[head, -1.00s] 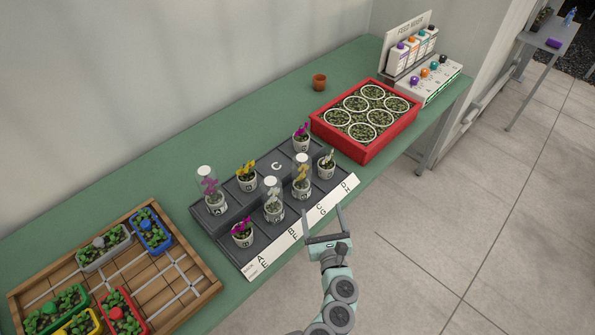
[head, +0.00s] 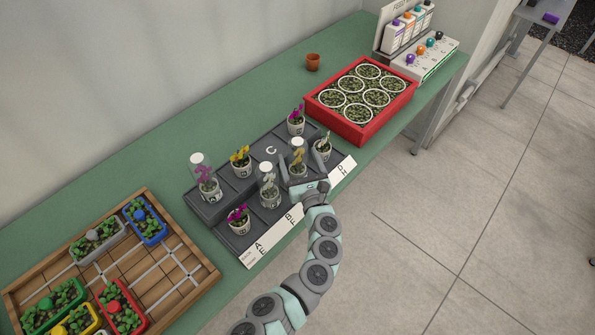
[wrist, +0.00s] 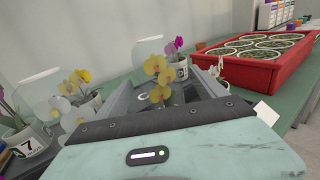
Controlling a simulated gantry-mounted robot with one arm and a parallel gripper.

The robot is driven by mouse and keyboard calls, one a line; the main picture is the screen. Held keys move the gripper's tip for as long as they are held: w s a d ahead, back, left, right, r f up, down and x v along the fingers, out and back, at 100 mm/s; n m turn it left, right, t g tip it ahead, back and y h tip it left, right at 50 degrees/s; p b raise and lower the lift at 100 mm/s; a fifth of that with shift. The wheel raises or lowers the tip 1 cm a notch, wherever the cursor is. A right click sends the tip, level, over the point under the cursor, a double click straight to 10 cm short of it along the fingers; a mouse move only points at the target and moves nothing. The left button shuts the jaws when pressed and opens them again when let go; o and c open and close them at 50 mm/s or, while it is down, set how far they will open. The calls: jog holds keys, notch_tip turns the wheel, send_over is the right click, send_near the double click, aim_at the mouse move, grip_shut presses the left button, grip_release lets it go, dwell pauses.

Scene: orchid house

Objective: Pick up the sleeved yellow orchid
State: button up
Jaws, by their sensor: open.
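The sleeved yellow orchid (head: 298,157) stands upright in its clear sleeve in the front row of the dark stepped tray (head: 241,183). My gripper (head: 305,174) is open at its front side, with fingers pointing toward it. In the wrist view, its yellow blooms (wrist: 158,68) show between my open fingers (wrist: 180,88); its pot is largely hidden by my gripper. I cannot tell if the fingers touch it. An unsleeved yellow orchid (head: 240,157) stands in the back row.
A sleeved white orchid (head: 268,187) stands close left, and an unsleeved white orchid (head: 322,147) close right. A sleeved magenta orchid (head: 203,180) is farther left. The red crate (head: 362,132) stands right of the tray.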

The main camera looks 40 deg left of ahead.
jog(key=shift+x, duration=1.2)
grip_shut()
